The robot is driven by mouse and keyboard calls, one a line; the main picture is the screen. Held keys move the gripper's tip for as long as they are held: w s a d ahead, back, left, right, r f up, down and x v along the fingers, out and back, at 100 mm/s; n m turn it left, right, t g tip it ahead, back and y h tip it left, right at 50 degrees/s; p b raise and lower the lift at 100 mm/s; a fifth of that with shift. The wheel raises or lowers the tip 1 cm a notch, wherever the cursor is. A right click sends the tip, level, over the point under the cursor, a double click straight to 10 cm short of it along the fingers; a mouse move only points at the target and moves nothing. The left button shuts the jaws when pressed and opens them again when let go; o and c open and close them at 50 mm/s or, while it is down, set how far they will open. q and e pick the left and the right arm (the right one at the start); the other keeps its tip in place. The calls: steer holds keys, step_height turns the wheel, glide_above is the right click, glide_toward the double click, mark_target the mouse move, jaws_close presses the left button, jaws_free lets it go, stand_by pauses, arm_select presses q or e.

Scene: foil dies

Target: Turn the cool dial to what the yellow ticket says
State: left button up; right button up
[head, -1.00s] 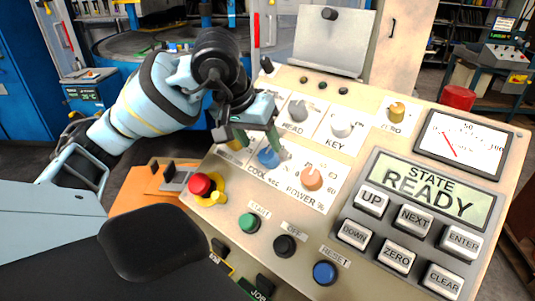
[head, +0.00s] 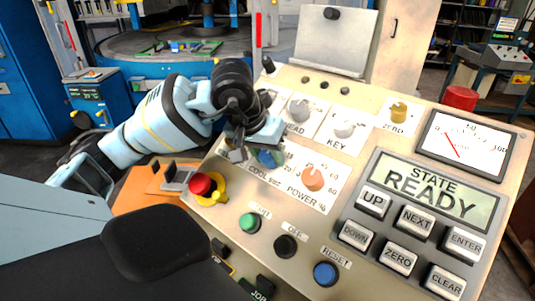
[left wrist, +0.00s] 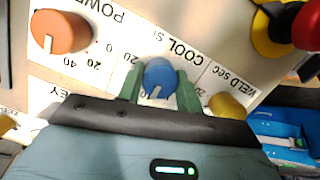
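The blue cool dial (head: 266,157) sits on the sloped panel, partly covered by my left gripper (head: 258,152) in the head view. In the left wrist view the blue dial (left wrist: 159,76) is between the two green fingertips of my left gripper (left wrist: 160,84), which lie close against its two sides. Its white mark points toward the bottom of that view. Most of its scale is hidden by the fingers and dial. I see no readable yellow ticket; a piece lettered JOB (head: 262,294) shows at the bottom edge, mostly cut off. My right gripper is not in view.
The orange power dial (head: 313,178) is right beside the cool dial. A yellow weld dial (left wrist: 226,105) is on its other side. The red stop button (head: 201,184) and green start button (head: 250,222) are below. The display (head: 430,190) reads STATE READY.

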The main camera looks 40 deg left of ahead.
arm_select(q)
steer(key=shift+c, duration=1.2)
steer(key=shift+n, duration=0.3)
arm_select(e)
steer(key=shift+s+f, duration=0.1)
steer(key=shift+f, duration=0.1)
arm_select(q)
steer(key=n+b, duration=0.1)
steer(key=n, duration=0.1)
steer(key=shift+f+n+h, duration=0.15)
steer(key=shift+n+h, duration=0.15)
steer(key=n+b, duration=0.2)
steer(key=n, duration=0.2)
steer(key=shift+t+h, duration=0.3)
steer(key=shift+t, duration=0.1)
steer(key=shift+n+b, duration=0.35)
steer(key=shift+n, duration=0.15)
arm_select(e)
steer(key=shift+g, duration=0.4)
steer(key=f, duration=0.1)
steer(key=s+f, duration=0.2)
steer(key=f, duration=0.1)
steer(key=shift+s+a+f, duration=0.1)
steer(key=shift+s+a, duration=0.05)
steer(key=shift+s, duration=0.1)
arm_select(q)
steer(key=o, duration=1)
